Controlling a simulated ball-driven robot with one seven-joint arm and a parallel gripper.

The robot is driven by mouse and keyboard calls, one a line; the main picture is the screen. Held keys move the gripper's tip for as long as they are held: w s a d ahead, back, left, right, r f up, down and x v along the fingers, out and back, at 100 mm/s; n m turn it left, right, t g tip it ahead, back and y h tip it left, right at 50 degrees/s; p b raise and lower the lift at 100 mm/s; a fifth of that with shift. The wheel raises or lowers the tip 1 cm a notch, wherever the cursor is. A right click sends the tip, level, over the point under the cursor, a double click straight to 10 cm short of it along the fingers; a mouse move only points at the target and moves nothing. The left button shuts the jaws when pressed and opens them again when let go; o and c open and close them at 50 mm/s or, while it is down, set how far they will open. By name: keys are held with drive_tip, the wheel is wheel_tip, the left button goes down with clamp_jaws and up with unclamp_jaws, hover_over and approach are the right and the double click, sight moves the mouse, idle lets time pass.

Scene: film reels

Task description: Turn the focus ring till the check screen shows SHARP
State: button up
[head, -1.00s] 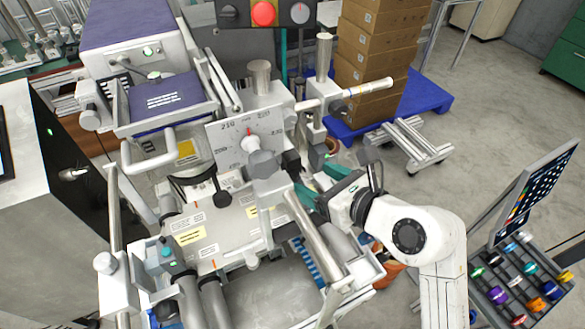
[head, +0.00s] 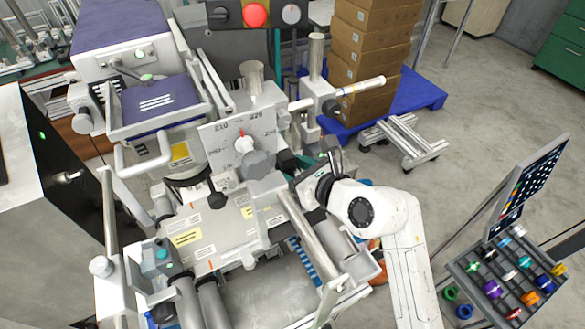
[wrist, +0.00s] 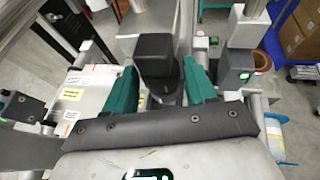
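A pale plate with a number scale (head: 228,131) stands mid-machine, with a red mark and a grey faceted knob (head: 261,163) in front of it. I cannot tell for sure which part is the focus ring. My gripper (wrist: 160,80) has its two teal fingers apart. A black block-shaped part (wrist: 155,52) shows between them in the wrist view, with a gap at the right finger. In the head view my gripper (head: 312,180) is right of the knob, its fingers mostly hidden. A tilted screen (head: 530,185) at the right shows coloured patches; I read no SHARP on it.
Metal rollers and bars (head: 312,238) of the machine crowd around my gripper. A tray of coloured knobs (head: 505,275) stands below the screen. Stacked cartons (head: 370,60) sit on a blue pallet (head: 425,92) behind.

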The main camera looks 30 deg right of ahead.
drive_tip(key=c, duration=0.7)
drive_tip(key=p, duration=0.1)
drive_tip(key=m+h+p, duration=0.1)
drive_tip(key=p, duration=0.1)
drive_tip(key=shift+a+r+p, duration=0.15)
drive_tip(key=shift+r+p, duration=0.15)
drive_tip(key=shift+r, duration=0.05)
drive_tip(key=m+h+p, duration=0.1)
drive_tip(key=p, duration=0.3)
drive_tip(key=shift+f+h, duration=0.1)
drive_tip(key=shift+h, duration=0.3)
drive_tip(key=shift+m+p, duration=0.4)
drive_tip(key=shift+p, duration=0.25)
drive_tip(key=shift+f+h+p, duration=0.2)
drive_tip(key=shift+h+p, duration=0.1)
drive_tip(key=shift+p, duration=0.1)
drive_tip(key=shift+a, duration=0.1)
drive_tip(key=o, duration=1.1)
drive_tip(key=shift+t, duration=0.3)
drive_tip(key=shift+f+b, duration=0.25)
drive_tip(key=shift+b, duration=0.35)
